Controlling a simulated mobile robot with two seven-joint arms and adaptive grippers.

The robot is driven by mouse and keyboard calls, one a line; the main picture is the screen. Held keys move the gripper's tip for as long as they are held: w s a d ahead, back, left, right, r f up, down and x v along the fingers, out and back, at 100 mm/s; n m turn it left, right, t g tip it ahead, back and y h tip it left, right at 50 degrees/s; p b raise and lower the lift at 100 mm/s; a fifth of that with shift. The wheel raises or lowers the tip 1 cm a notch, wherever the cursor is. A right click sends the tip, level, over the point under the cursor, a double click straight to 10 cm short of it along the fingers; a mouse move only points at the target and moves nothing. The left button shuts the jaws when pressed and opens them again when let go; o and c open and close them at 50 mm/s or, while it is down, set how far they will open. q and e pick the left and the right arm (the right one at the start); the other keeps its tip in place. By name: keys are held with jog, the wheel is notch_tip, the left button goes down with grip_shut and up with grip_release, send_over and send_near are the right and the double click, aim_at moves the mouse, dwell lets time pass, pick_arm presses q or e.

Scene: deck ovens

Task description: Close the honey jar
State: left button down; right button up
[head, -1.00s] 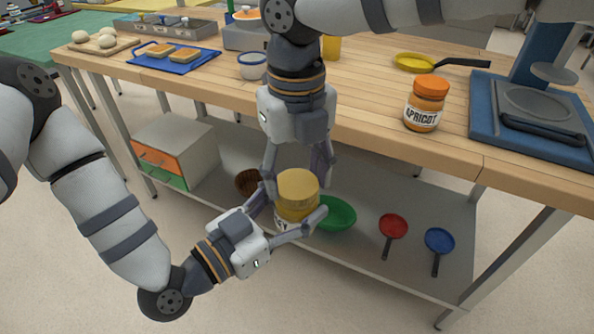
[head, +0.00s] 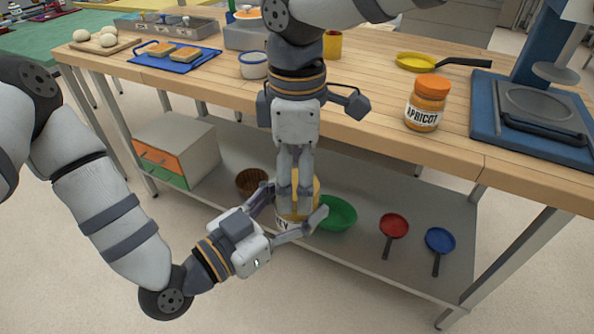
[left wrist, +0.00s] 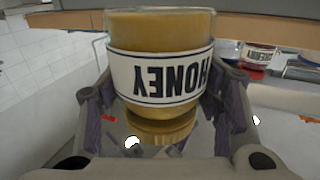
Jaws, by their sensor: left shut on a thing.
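The honey jar (head: 283,225) has a yellow-gold lid (head: 317,188) and is held over the lower shelf, in front of the table. My left gripper (head: 292,212) is shut around the jar's body from the lower left. In the left wrist view the jar (left wrist: 160,75) appears inverted, its HONEY label between my fingers and the gold lid (left wrist: 160,130) at the neck. Whether the lid is fully seated I cannot tell. My right gripper (head: 295,205) points straight down at the lid, its fingers in front of it. They are seen edge-on, so their opening is unclear.
An apricot jar (head: 427,104) with an orange lid stands near the table's front edge (head: 380,125). A blue press (head: 530,110) is to its right. The lower shelf holds a green bowl (head: 340,214), red pan (head: 394,225), blue pan (head: 440,240) and brown basket (head: 249,182).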

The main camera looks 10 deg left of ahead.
pick_arm(q)
jog(key=shift+r, duration=0.1)
pick_arm(e)
jog(key=shift+r, duration=0.1)
notch_tip(320, 180, up, 12)
dwell(0.4)
